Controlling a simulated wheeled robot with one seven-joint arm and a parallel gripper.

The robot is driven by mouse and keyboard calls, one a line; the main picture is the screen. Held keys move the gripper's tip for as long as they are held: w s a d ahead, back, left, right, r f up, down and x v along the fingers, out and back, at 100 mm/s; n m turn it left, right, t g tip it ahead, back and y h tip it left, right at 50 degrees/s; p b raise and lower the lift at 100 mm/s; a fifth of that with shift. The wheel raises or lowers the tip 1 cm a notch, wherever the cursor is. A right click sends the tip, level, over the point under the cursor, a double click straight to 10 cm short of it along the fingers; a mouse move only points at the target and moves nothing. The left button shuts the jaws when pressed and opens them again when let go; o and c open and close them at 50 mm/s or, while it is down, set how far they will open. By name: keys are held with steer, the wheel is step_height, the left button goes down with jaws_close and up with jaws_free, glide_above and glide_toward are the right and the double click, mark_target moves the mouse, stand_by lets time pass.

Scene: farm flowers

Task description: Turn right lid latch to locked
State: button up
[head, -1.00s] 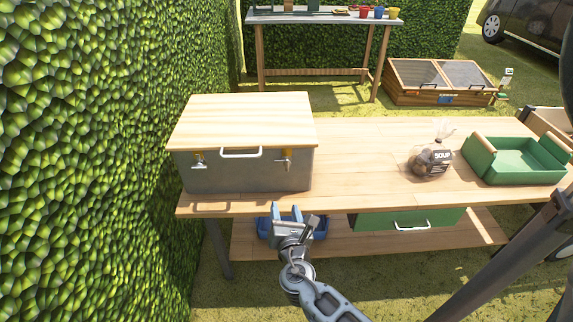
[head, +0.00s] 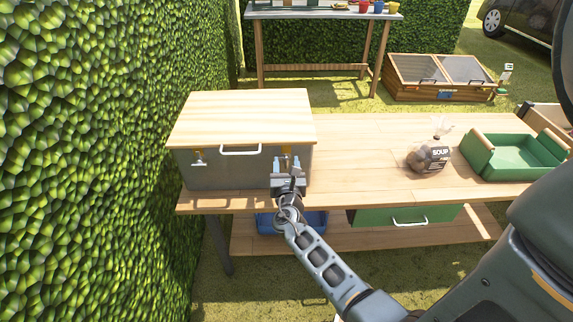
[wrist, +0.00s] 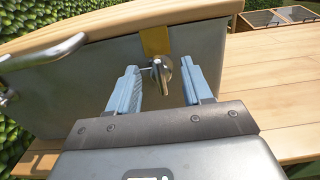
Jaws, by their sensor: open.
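A grey metal box (head: 225,172) with a wooden lid (head: 240,116) stands on the left of the table. Its right lid latch (wrist: 161,70) is a silver knob below a yellow tab (wrist: 154,41) on the front face. My gripper (head: 287,162) is in front of that latch and mostly hides it in the head view. In the wrist view my gripper (wrist: 163,88) is open, its blue fingers on either side of the latch with gaps showing. I cannot tell how deep the latch sits between them. The left latch (head: 199,158) shows clear of my arm.
A white lid handle (head: 240,151) is left of my gripper. A bag of soup vegetables (head: 428,158) and a green tray (head: 512,160) stand on the right of the table (head: 360,160). A green drawer (head: 380,217) is below. A hedge (head: 90,150) lines the left.

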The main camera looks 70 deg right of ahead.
steer(key=shift+c, duration=0.5)
jaws_close()
steer(key=shift+f+b, duration=0.1)
steer(key=shift+b, duration=0.25)
steer(key=m+b, duration=0.3)
steer(key=m, duration=0.1)
steer(key=shift+f, duration=0.15)
steer(key=m+b, duration=0.4)
steer(key=shift+s, duration=0.1)
steer(key=m+b, duration=0.4)
steer(key=m, duration=0.1)
steer(key=m+b, duration=0.4)
steer(key=shift+s+d+f+m+b, duration=0.1)
steer(key=shift+s+m+b, duration=0.05)
steer(key=shift+m+b, duration=0.2)
steer(key=shift+m, duration=0.25)
